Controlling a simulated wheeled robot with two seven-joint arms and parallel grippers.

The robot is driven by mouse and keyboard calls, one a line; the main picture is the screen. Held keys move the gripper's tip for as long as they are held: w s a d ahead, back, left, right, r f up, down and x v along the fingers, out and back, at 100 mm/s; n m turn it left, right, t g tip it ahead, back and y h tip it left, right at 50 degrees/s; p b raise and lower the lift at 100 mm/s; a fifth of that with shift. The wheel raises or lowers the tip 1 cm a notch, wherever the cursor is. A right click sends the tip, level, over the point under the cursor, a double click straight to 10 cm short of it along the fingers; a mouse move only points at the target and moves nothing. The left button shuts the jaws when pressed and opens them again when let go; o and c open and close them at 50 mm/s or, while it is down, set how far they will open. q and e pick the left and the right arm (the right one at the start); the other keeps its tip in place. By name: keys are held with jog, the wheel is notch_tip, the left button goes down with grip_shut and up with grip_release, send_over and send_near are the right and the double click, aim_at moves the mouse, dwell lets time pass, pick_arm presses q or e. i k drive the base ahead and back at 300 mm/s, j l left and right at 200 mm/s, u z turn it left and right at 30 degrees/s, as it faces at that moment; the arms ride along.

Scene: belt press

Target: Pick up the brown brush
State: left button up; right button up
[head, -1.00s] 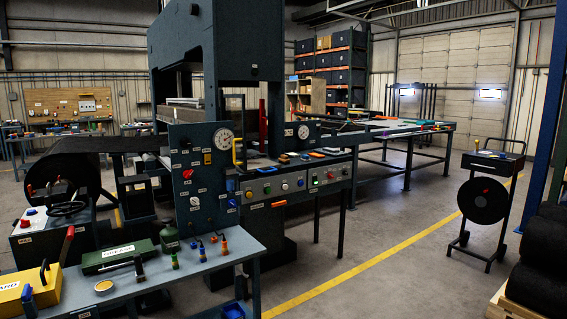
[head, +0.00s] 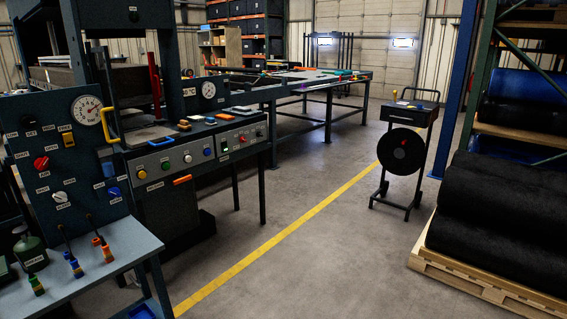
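I cannot pick out a brown brush for certain. Several small items lie on the ledge of the press (head: 192,133). Among them are a brown-orange item (head: 184,125), a blue item (head: 160,142) and an orange item (head: 223,115), all too small to name. Neither of my grippers is in view.
A blue-grey bench (head: 110,250) with a green bottle (head: 30,250) and small tools stands at the lower left. A long table (head: 327,85) is at the back. A reel cart (head: 404,150) and a pallet of black rolls (head: 495,215) are at the right. The middle floor is clear.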

aim_at(183, 126)
jog(key=i, duration=2.6)
jog(key=i+l+u, duration=0.15)
jog(key=i+u, duration=0.2)
jog(key=i, duration=0.15)
jog(key=i+l+u, duration=0.35)
jog(key=i, duration=0.15)
jog(key=i+l+u, duration=0.35)
jog(key=i+j, duration=0.05)
jog(key=i, duration=0.1)
